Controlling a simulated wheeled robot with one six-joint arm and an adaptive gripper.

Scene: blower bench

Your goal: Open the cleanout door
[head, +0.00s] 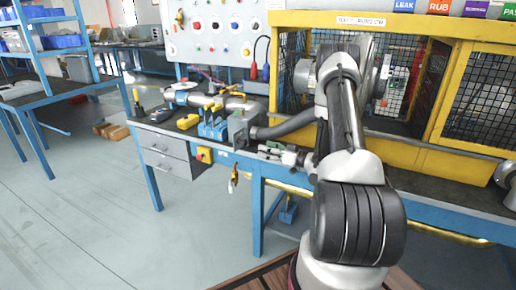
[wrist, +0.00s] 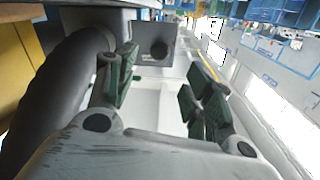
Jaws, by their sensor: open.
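A small grey plate (head: 238,131) stands upright on the bench, at the end of the dark hose. It looks like the cleanout door, but I cannot tell for certain. In the wrist view a grey plate (wrist: 140,46) with a round dark knob or hole stands ahead of the fingers. My gripper (wrist: 160,90) is open and empty, its green-padded fingers apart. In the head view my gripper (head: 265,152) points left, low at the bench's front edge, a little right of the plate. I see no contact with the plate. Part of the bench behind my arm is hidden.
A thick dark hose (head: 290,125) runs close beside my gripper and fills the left of the wrist view (wrist: 55,95). A yellow caged enclosure (head: 400,22) stands behind my arm. The floor in front (head: 90,220) is clear.

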